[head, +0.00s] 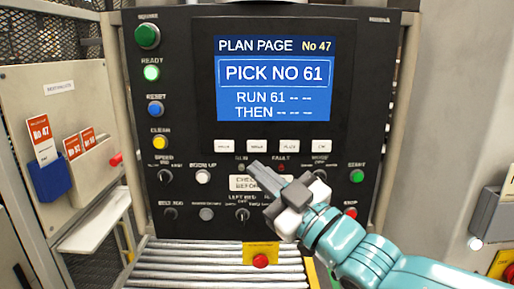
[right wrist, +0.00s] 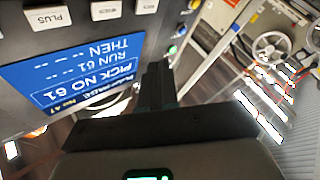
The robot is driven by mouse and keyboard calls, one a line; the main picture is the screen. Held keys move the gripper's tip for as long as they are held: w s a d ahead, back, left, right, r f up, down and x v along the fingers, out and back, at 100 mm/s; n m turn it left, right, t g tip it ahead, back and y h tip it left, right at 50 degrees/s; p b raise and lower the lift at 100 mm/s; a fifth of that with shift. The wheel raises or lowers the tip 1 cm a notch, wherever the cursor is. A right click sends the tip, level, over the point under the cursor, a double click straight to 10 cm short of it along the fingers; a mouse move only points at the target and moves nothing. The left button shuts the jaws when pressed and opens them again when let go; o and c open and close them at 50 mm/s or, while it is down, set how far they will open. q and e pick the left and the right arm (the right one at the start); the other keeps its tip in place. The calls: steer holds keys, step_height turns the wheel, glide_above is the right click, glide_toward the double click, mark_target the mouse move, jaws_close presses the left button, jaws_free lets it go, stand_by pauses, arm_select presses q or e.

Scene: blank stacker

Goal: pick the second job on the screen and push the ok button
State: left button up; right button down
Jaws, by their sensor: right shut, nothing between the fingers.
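The blue screen (head: 275,78) reads "PLAN PAGE No 47", with "PICK NO 61" in a box, then "RUN 61" and "THEN" followed by dashes. It also shows upside down in the right wrist view (right wrist: 75,75). Below it is a row of white buttons; the rightmost is the ok button (head: 321,146), beside the plus button (head: 289,146). My right gripper (head: 252,166) is shut and empty, its tips below the second button from the left (head: 257,146); whether they touch the panel I cannot tell. My left gripper is not in view.
Knobs and coloured buttons surround the screen, including a green button (head: 147,36) at upper left. A white label plate (head: 245,182) sits behind my fingers. Cards stand at left, one numbered 47 (head: 42,140) in a blue holder. Rollers (head: 200,268) lie below the panel.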

steer(key=w+p, duration=0.1)
steer(key=p, duration=0.5)
glide_toward(248, 142)
steer(key=shift+s+a+x, duration=0.15)
steer(key=shift+x, duration=1)
steer(key=shift+s+a+x, duration=0.15)
steer(key=shift+x, duration=1)
steer(key=shift+w+r, duration=0.15)
steer(key=shift+w, duration=0.3)
steer(key=shift+w, duration=0.35)
steer(key=shift+s, duration=0.1)
stand_by(0.4)
steer(key=shift+s+b, duration=0.7)
steer(key=shift+b, duration=0.2)
